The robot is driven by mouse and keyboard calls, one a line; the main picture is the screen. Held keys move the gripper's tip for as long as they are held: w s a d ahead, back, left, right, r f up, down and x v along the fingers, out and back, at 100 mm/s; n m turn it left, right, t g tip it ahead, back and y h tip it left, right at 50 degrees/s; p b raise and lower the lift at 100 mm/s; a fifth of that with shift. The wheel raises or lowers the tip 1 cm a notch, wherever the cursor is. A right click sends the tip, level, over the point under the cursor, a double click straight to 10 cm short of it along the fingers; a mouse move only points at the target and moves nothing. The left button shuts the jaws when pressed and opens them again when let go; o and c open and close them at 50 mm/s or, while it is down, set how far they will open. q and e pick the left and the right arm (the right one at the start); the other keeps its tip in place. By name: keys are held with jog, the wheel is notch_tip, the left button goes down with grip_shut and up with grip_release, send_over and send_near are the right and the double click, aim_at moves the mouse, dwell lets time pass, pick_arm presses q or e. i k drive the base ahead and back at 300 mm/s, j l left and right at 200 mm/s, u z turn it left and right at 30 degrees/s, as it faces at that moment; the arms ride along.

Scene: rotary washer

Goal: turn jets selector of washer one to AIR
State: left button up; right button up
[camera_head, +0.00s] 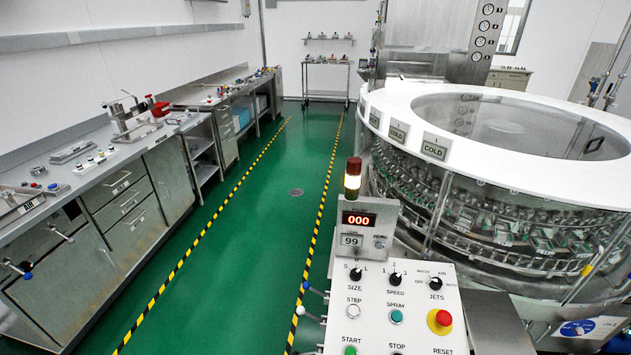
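The jets selector (436,283) is a black rotary knob at the right of the white control panel (375,325), above the label JETS. Small labels ring it. WATER is at its upper left and AIR at its upper right, with OFF on the left and another label too small to read surely on the right. Which label its pointer faces is too small to tell. The panel stands in front of the round washer (500,150) with its white top ring. Neither of my grippers is in view.
The size knob (356,273) and speed knob (395,279) sit left of the jets selector. A red emergency button (440,320) on yellow lies below it. A display box (359,220) and stack light (352,180) rise behind. A workbench (100,190) lines the left wall; green floor (235,240) between is clear.

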aim_at(435, 283)
jog(key=z, duration=1.15)
